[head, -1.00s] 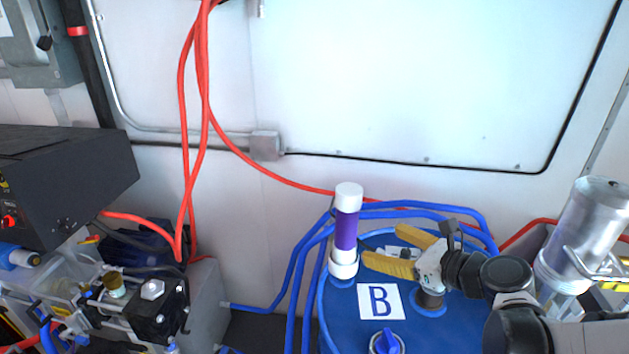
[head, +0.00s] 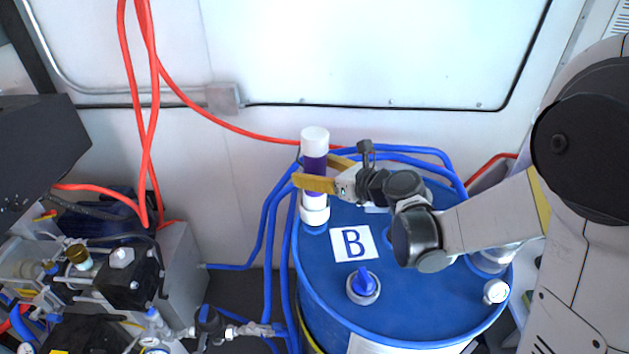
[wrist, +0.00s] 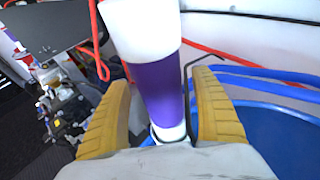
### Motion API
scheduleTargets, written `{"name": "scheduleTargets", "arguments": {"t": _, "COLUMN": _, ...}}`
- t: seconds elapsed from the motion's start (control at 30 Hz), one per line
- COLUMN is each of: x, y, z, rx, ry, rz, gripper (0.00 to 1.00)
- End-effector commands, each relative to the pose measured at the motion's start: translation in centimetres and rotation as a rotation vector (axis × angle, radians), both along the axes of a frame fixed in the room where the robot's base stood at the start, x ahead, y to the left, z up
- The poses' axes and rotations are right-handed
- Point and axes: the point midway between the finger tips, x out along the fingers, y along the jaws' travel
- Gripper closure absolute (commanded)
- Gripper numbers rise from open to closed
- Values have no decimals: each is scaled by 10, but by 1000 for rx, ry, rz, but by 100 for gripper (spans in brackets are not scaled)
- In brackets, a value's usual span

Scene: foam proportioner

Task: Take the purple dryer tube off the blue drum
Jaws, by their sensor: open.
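The purple dryer tube (head: 315,164) has a white cap and a white base and stands upright on the blue drum (head: 420,305), at its back left near the label B. My gripper (head: 322,172) has yellow fingers and reaches in from the right, with the tube between them. In the wrist view the tube (wrist: 160,88) stands between the two open fingers (wrist: 165,115), with a visible gap on its left and a narrower one on its right. The front finger hides part of the tube's middle in the head view.
Blue hoses (head: 270,245) run beside and behind the drum. A blue valve knob (head: 364,285) stands on the drum top in front of the tube. Red hoses (head: 150,120) hang on the wall at left. Pump equipment (head: 90,270) fills the lower left.

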Motion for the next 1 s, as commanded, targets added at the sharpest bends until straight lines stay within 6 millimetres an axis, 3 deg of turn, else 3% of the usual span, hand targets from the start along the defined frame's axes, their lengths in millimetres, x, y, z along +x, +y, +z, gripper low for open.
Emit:
{"name": "scheduleTargets", "arguments": {"t": 0.2, "x": 1, "y": 1, "z": 0, "rx": 0, "ry": 0, "rz": -1, "gripper": 25}}
{"name": "scheduleTargets", "arguments": {"t": 0.43, "x": 1, "y": 1, "z": 0, "rx": 0, "ry": 0, "rz": -1, "gripper": 93}}
{"name": "scheduleTargets", "arguments": {"t": 0.73, "x": 1, "y": 1, "z": 6, "rx": 1, "ry": 0, "rz": -1, "gripper": 93}}
{"name": "scheduleTargets", "arguments": {"t": 1.0, "x": 1, "y": 1, "z": 59, "rx": 1, "ry": 0, "rz": -1, "gripper": 93}}
